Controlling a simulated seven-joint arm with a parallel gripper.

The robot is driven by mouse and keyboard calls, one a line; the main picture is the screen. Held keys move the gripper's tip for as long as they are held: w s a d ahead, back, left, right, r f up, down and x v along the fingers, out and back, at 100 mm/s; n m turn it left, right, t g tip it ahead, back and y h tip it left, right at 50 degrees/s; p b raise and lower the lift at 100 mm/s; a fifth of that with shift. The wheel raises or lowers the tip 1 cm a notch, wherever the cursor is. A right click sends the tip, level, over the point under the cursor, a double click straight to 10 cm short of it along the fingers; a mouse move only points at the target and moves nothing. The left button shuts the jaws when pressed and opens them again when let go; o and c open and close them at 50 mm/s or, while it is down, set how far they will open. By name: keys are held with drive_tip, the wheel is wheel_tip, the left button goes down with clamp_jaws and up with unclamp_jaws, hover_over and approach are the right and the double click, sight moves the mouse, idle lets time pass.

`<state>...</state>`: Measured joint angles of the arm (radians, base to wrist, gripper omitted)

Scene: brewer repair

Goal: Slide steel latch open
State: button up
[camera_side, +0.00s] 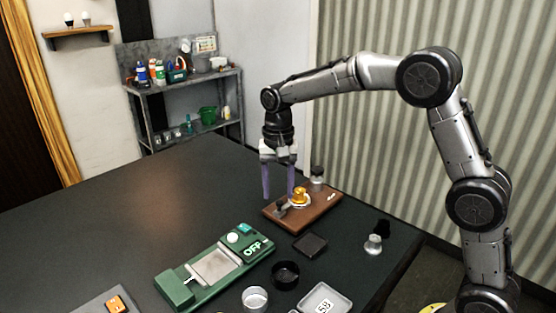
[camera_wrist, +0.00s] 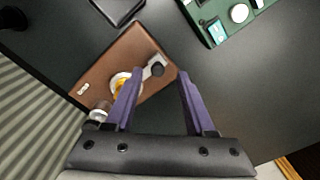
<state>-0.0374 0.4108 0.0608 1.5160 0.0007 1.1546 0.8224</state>
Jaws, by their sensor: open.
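In the side view the latch (camera_side: 282,207) is small beside the brass-coloured part (camera_side: 300,196) on the board (camera_side: 318,216). My gripper (camera_side: 278,192) is open, with its two purple fingers pointing down above the latch end of the board. In the wrist view the open fingers (camera_wrist: 160,78) are on either side of the knob's line. Nothing is between the fingers. I cannot tell the exact height gap.
A green scale-like device (camera_side: 180,290) reading OFF, a black square pad (camera_side: 310,244) and several cups and trays lie nearer the front.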

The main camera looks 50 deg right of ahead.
sight(278, 202)
wheel_tip(278, 202, up, 11)
drive_tip(key=shift+r, duration=0.15)
idle(0.4)
drive_tip(key=s+r+n+t, duration=0.1)
drive_tip(key=s+r, duration=0.2)
drive_tip(key=s, duration=0.3)
drive_tip(key=s+d+r+t, duration=0.1)
drive_tip(key=s+r, duration=0.1)
drive_tip(key=s, duration=0.4)
drive_tip(key=s+r+n+t, duration=0.1)
drive_tip(key=s+r, duration=0.2)
drive_tip(key=s, duration=0.3)
drive_tip(key=s+f+n+t, duration=0.2)
drive_tip(key=s+f+n, duration=0.5)
drive_tip(key=s+f, duration=0.4)
wheel_tip(278, 202, down, 2)
drive_tip(key=shift+s+d+f+t, duration=0.1)
drive_tip(key=shift+s+d+t, duration=0.2)
drive_tip(key=shift+d, duration=0.05)
